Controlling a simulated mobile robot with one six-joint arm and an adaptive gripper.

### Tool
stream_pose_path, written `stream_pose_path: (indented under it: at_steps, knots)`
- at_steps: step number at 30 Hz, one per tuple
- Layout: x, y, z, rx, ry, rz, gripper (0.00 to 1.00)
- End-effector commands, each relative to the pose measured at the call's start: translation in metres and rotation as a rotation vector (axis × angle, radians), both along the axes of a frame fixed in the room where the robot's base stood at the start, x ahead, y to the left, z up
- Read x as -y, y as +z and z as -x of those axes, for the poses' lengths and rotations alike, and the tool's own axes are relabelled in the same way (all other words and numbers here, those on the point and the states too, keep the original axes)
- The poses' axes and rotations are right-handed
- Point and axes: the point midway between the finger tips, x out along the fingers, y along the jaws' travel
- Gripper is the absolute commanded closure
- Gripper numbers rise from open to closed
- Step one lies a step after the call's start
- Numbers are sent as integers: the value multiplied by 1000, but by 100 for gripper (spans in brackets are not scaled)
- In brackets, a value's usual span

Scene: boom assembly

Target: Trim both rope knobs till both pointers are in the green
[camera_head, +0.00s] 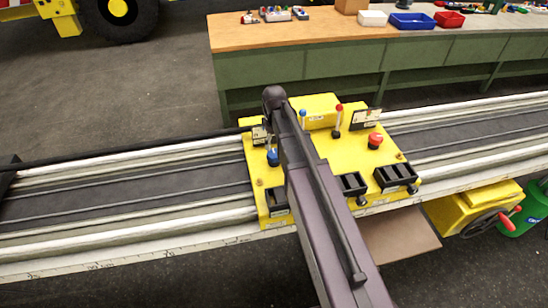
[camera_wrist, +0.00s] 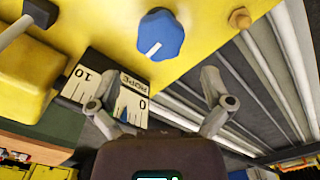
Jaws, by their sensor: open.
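A blue knob (camera_head: 273,157) stands on the left of the yellow console (camera_head: 330,155). It also shows in the wrist view (camera_wrist: 160,36), with a white index line on its side. A red knob (camera_head: 375,140) stands on the right. The left scale plate (camera_head: 259,134) also shows in the wrist view (camera_wrist: 131,108), reading ROPE, 10 and 0, with a blue pointer near the 0 end. The right scale plate (camera_head: 366,118) is too small to read. My gripper (camera_wrist: 162,105) is open and empty, apart from the blue knob; one finger partly covers the plate.
Dark slotted boxes (camera_head: 395,176) line the console's front. Pale rails (camera_head: 130,160) run to both sides. My arm crosses the console's middle. A workbench (camera_head: 300,32) stands behind.

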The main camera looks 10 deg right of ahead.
Motion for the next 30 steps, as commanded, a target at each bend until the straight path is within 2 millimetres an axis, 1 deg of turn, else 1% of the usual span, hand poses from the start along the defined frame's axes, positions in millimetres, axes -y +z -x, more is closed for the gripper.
stream_pose_path:
  at_steps: [1,18,24,30]
  knots:
    - [0,-8,0,0,0,0,0]
    - [-1,-50,0,0,1,0,0]
    - [-1,-59,0,0,1,0,0]
    - [-1,-62,0,0,1,0,0]
